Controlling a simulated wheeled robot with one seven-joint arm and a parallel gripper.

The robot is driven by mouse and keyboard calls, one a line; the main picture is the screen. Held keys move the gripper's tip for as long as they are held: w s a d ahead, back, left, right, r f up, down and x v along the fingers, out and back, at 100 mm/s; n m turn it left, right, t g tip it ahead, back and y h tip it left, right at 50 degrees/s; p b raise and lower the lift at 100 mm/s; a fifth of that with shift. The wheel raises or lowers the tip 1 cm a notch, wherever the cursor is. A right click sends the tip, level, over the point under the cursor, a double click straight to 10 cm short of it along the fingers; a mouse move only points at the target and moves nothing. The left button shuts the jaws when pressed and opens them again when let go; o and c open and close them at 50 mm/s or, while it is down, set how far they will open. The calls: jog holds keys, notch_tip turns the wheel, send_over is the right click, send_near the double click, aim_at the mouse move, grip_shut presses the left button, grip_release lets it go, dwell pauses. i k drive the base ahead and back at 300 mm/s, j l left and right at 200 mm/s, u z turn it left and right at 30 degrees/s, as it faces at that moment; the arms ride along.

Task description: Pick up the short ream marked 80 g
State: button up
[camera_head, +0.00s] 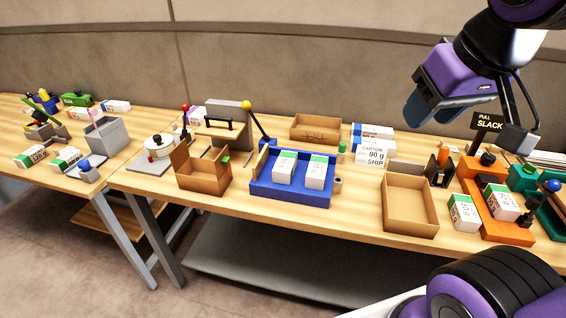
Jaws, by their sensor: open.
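My gripper (468,130) is open and empty, high above the right part of the bench. Two white reams with green ends, a left one (285,168) and a right one (318,172), sit side by side in a blue tray (288,196). Another white-and-green ream (463,212) stands at the right by an orange fixture (498,230), and one more (502,202) rests on that fixture. Their small print is too small to read, so I cannot tell which is marked 80 g. A label (373,154) reading "CARTON 80 g SHIP" shows at the back.
An open cardboard box (410,223) stands between the blue tray and the orange fixture. Another open carton (203,180) is left of the tray. A lever with a yellow knob (246,105) rises behind the tray. A "PULL SLACK" sign (487,121) stands below my gripper's right side.

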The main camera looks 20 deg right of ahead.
aim_at(316, 175)
jog(key=z, duration=1.5)
jog(key=u, duration=1.35)
jog(key=i+j+z, duration=0.1)
jog(key=i, duration=0.25)
